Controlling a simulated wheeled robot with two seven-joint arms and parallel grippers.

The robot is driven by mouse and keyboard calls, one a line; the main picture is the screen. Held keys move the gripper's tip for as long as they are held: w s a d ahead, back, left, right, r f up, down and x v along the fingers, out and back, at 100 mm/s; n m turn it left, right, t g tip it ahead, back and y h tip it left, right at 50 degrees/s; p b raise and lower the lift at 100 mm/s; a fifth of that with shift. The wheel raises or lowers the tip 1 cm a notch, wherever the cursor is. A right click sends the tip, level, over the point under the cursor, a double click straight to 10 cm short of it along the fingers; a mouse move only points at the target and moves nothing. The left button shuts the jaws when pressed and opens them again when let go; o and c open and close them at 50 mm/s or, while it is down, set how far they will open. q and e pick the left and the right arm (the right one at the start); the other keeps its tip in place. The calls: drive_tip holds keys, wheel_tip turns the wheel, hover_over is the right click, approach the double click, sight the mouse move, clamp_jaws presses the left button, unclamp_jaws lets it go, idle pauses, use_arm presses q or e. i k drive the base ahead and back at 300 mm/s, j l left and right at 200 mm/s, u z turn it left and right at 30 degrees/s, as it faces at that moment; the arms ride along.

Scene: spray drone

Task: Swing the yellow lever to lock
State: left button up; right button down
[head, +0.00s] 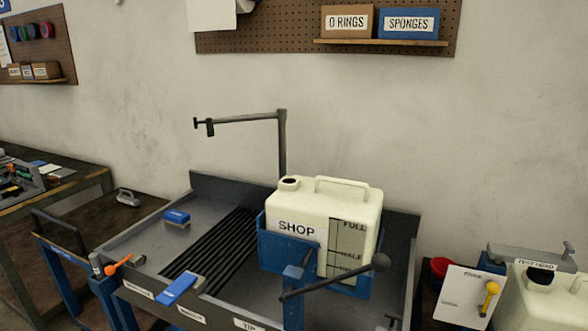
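A small yellow lever (489,297) with a rounded upper end shows at the lower right. It stands tilted in front of a white sheet (461,293), beside a cream tank (540,299) with a black cap. What the lever is fixed to is partly cut off by the bottom of the picture, so I cannot tell its lock position. Neither of my grippers shows in the head view.
A grey sink bench (140,262) holds a cream SHOP jug (300,208) in a blue cradle (283,244). A dark handle (330,279) with a ball end juts out in front. A grey pipe arm (282,150) rises behind. A red round container (440,267) stands near the sheet.

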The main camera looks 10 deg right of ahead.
sight(492, 288)
drive_tip(key=z, duration=1.45)
